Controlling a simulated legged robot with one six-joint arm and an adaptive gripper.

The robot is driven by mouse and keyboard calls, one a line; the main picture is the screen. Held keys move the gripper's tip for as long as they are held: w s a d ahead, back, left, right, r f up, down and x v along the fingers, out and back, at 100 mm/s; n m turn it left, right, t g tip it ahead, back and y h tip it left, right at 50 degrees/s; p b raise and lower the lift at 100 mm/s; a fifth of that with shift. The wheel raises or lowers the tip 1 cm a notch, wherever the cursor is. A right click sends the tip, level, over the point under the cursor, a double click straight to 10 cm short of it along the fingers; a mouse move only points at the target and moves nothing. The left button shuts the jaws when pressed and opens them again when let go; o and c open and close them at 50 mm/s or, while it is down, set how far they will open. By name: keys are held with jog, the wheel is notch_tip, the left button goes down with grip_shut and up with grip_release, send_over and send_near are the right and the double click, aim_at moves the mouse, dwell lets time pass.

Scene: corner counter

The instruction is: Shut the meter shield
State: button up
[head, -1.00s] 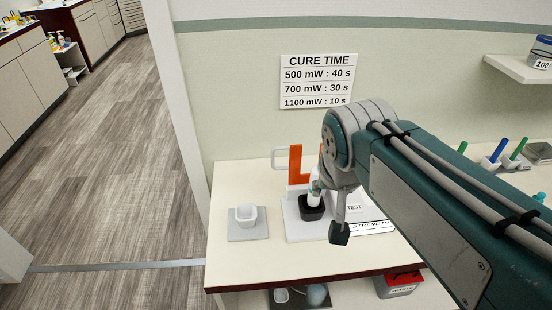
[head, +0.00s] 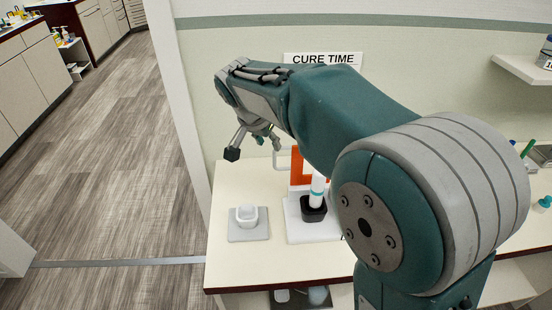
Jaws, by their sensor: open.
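The orange meter shield (head: 296,170) stands upright at the back of the white meter base (head: 295,228), with a pale handle loop (head: 280,152) on its left. My arm hides part of its right side. A white cylinder with a teal band (head: 318,188) stands in a black cup (head: 313,210) on the base, in front of the shield. My gripper (head: 252,150) is open and empty, above and left of the shield, with one black fingertip pointing down. It appears apart from the shield, though the other finger is partly hidden.
A white cup (head: 246,214) sits on a grey pad (head: 240,235) left of the meter. The counter's front edge (head: 275,280) is clear. A wall sign (head: 322,58) is partly behind my arm. A shelf (head: 525,70) juts out at upper right.

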aim_at(275, 158)
jog(key=x, duration=0.8)
jog(key=shift+f, duration=0.3)
jog(key=shift+d, duration=0.1)
grip_shut()
